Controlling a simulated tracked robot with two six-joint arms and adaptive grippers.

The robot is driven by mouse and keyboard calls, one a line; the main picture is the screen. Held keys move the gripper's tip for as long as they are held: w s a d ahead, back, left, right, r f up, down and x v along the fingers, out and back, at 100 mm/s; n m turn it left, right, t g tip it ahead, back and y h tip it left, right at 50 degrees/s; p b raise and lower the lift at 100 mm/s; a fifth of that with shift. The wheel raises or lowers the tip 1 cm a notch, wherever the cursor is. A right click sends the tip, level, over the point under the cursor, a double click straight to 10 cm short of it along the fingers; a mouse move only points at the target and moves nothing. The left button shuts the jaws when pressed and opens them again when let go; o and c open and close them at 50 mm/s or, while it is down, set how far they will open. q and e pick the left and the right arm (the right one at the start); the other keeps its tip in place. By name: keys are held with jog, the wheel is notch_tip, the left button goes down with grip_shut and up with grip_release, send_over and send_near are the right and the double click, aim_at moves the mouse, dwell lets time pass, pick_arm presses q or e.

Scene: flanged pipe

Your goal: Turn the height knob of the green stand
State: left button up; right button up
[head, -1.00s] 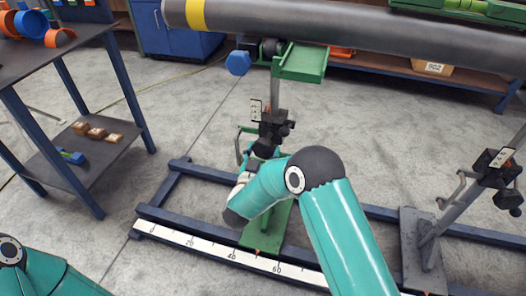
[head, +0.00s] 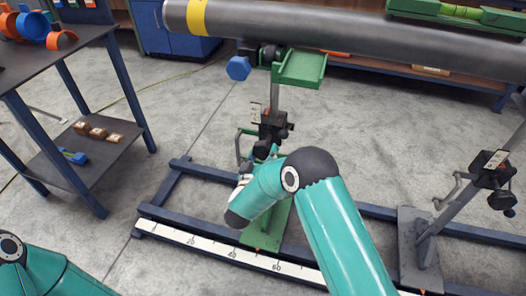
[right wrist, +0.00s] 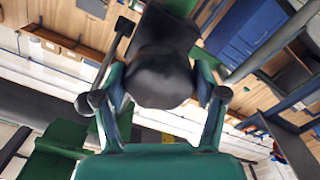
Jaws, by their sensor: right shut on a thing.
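The green stand (head: 299,68) rises from the floor frame in the head view, its green head just under the grey pipe (head: 350,32). A dark clamp block (head: 274,124) sits on its post. My right gripper (head: 262,153) is at the near side of this block, partly hidden by my own wrist. In the right wrist view the dark rounded height knob (right wrist: 160,80) lies between the two fingers of my right gripper (right wrist: 158,96), which is shut on it. Only a part of my left arm shows at the bottom left of the head view; its gripper is out of view.
A second, grey stand (head: 424,245) with a dark clamp is at the right. A blue floor rail with a white scale (head: 205,246) runs along the front. A shelf table (head: 75,58) with orange rings stands at the left. Open floor lies between.

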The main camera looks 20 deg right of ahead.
jog(key=shift+a+n, duration=0.15)
jog(key=shift+n, duration=0.45)
jog(key=o, duration=1.1)
jog(key=shift+o, duration=0.2)
jog(key=v, duration=1.2)
